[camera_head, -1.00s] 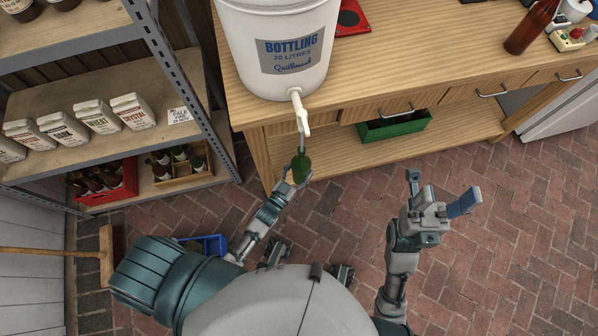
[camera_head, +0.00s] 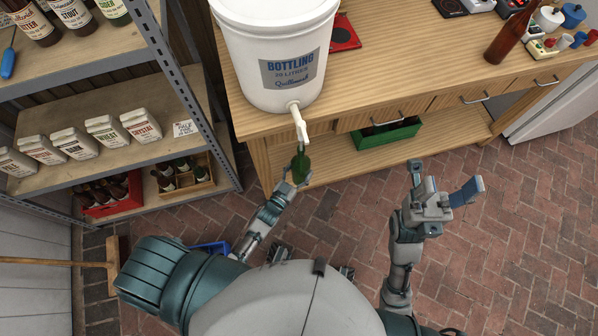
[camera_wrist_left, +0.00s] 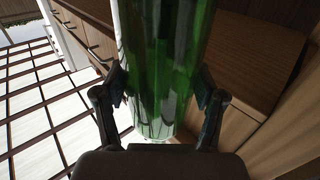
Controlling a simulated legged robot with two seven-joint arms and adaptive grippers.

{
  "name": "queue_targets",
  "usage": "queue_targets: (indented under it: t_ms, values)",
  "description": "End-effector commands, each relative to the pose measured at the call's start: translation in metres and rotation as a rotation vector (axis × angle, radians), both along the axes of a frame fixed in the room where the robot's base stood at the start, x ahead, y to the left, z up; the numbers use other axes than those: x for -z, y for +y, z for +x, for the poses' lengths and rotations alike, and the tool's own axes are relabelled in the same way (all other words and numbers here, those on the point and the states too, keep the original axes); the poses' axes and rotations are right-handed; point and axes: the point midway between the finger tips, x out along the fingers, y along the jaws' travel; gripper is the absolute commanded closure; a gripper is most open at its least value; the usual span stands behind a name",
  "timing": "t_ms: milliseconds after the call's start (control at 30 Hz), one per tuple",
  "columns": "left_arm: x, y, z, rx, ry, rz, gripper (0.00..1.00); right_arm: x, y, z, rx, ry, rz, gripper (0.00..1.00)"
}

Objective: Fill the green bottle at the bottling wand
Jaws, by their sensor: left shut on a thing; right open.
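The green bottle (camera_head: 301,166) is upright below the white tap and bottling wand (camera_head: 299,124) of the bottling bucket (camera_head: 277,58). My left gripper (camera_head: 294,184) is shut on the green bottle. In the left wrist view the bottle (camera_wrist_left: 165,60) stands between both fingers of the left gripper (camera_wrist_left: 160,105). The bottle's neck is at the wand's lower end; I cannot tell how far the wand goes in, nor the liquid level. My right gripper (camera_head: 441,183) is open and empty over the brick floor.
The wooden bench (camera_head: 400,70) carries the bucket, a brown bottle (camera_head: 508,38) and a red scale (camera_head: 343,34). A green crate (camera_head: 388,133) sits on its lower shelf. A metal shelf unit (camera_head: 185,80) stands at left. A broom (camera_head: 113,262) is at lower left. The floor at right is clear.

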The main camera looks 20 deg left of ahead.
Motion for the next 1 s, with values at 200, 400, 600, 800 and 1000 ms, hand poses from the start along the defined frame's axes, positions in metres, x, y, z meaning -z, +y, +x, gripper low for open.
queue_targets:
  t_ms: [200, 400, 600, 800, 1000]
  values:
    - [-0.0030, -0.0001, 0.0003, 0.000, -0.002, 0.000, 0.83, -0.0027, 0.0000, -0.0003, 0.000, -0.002, 0.000, 0.41]
    - [-0.0030, -0.0001, 0.0003, 0.000, -0.002, 0.000, 0.83, -0.0025, 0.0001, -0.0003, 0.000, -0.002, 0.000, 0.41]
    - [-0.0043, -0.0001, 0.0004, 0.000, -0.003, -0.001, 0.83, -0.0038, 0.0000, -0.0007, 0.000, -0.003, 0.000, 0.41]
    - [-0.0072, -0.0001, 0.0005, 0.000, -0.003, -0.001, 0.83, -0.0069, 0.0000, -0.0014, 0.000, -0.005, 0.001, 0.41]
    - [-0.0097, -0.0001, 0.0005, 0.000, -0.003, -0.001, 0.83, -0.0099, 0.0000, -0.0019, -0.001, -0.007, 0.000, 0.41]
